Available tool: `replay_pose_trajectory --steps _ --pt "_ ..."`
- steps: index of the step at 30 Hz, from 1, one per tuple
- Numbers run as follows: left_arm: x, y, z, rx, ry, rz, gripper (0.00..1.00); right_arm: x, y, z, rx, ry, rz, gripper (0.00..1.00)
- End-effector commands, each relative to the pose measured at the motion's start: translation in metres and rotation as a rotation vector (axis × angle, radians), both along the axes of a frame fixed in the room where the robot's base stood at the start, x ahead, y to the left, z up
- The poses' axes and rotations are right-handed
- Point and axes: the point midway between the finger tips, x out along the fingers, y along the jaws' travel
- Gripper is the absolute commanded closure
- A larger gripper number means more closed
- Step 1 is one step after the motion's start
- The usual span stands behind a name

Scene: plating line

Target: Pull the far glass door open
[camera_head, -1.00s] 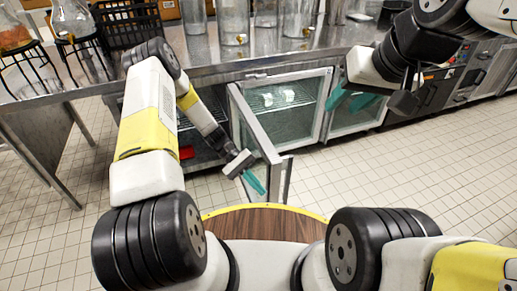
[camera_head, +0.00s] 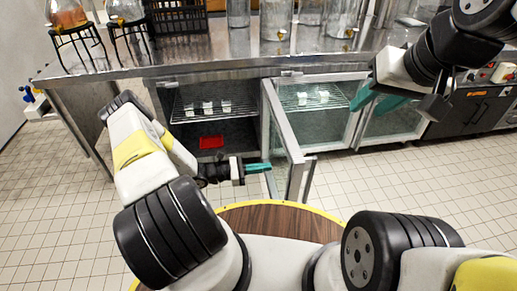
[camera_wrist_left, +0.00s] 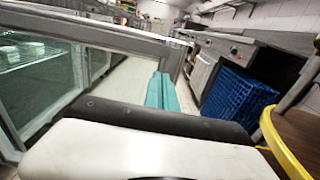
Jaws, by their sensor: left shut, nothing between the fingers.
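A glass door with a metal frame (camera_head: 285,128) stands swung out from the counter front, seen nearly edge-on. To its right, two more glass doors, one in the middle (camera_head: 342,122) and one at the right (camera_head: 394,122), look closed. My left gripper (camera_head: 262,167) is shut and empty, its teal fingers pointing right at the swung-out door's left face; I cannot tell whether they touch. In the left wrist view the shut fingers (camera_wrist_left: 162,92) lie beside the door frame (camera_wrist_left: 110,38). My right gripper (camera_head: 377,100) is open and empty in front of the closed doors.
Glass vessels (camera_head: 275,20) and black-stand flasks (camera_head: 70,14) stand on the steel counter (camera_head: 230,58). The open compartment holds small white cups (camera_head: 207,107) and a red item (camera_head: 211,142). A blue crate (camera_wrist_left: 238,98) shows in the left wrist view. Tiled floor is free at the right.

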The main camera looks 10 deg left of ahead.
Motion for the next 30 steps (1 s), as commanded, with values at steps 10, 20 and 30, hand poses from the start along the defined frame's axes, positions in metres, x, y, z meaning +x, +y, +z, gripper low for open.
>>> replay_pose_trajectory --steps 10,20,30 --pt "0.018 -0.055 0.0 0.001 -0.002 -0.001 1.0 0.0 0.0 0.0 0.0 0.0 0.0 0.64" --pt "0.022 -0.064 0.0 0.003 -0.001 0.001 1.0 0.0 0.0 0.0 0.0 0.0 0.0 0.64" --pt "0.027 -0.085 0.0 -0.001 -0.004 -0.003 1.0 0.0 0.0 0.0 0.0 0.0 0.0 0.64"
